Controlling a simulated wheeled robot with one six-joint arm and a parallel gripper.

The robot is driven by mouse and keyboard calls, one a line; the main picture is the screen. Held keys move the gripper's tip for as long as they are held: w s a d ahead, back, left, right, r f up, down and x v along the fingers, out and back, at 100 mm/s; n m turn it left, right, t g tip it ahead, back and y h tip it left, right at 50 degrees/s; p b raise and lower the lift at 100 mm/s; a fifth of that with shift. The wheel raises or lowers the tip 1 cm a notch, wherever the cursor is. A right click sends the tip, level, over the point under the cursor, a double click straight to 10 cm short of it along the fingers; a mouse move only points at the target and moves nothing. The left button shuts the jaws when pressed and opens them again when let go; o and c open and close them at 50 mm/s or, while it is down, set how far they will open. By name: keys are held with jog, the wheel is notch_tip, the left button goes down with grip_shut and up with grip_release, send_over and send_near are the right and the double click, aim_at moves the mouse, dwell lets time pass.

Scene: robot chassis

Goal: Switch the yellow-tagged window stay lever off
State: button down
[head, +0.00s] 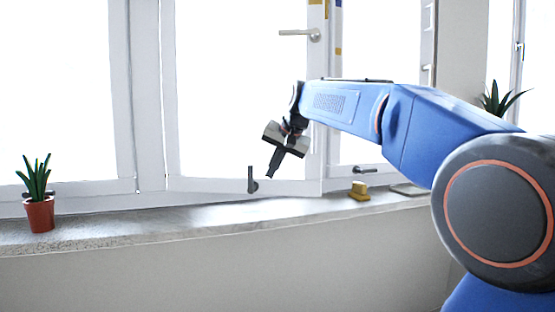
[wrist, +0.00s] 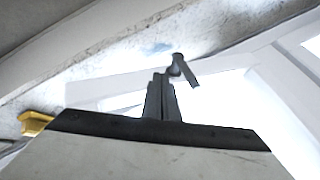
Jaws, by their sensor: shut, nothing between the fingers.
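A dark window stay lever (head: 252,180) is mounted low on the white frame of the middle window and stands roughly upright. It also shows in the wrist view (wrist: 182,70), just beyond my fingertips. I see no yellow tag on it. A second dark lever (head: 367,169) lies horizontal low on the right window; I see no tag on it either. My gripper (head: 270,174) is shut and empty, pointing down just right of the upright lever. Its closed fingers show in the wrist view (wrist: 161,98); I cannot tell whether they touch the lever.
A yellow block (head: 359,190) sits on the sill (head: 150,222) below the right lever, and it shows in the wrist view (wrist: 36,122). A potted plant (head: 40,212) stands at the left. A light handle (head: 300,33) is higher on the window. The sill between plant and gripper is clear.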

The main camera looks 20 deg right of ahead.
aim_at(252, 178)
jog(key=shift+w+a+f, duration=0.1)
jog(key=shift+w+a, duration=0.55)
jog(key=shift+a, duration=0.2)
jog(key=shift+w+a, duration=0.6)
jog(key=shift+a, duration=0.25)
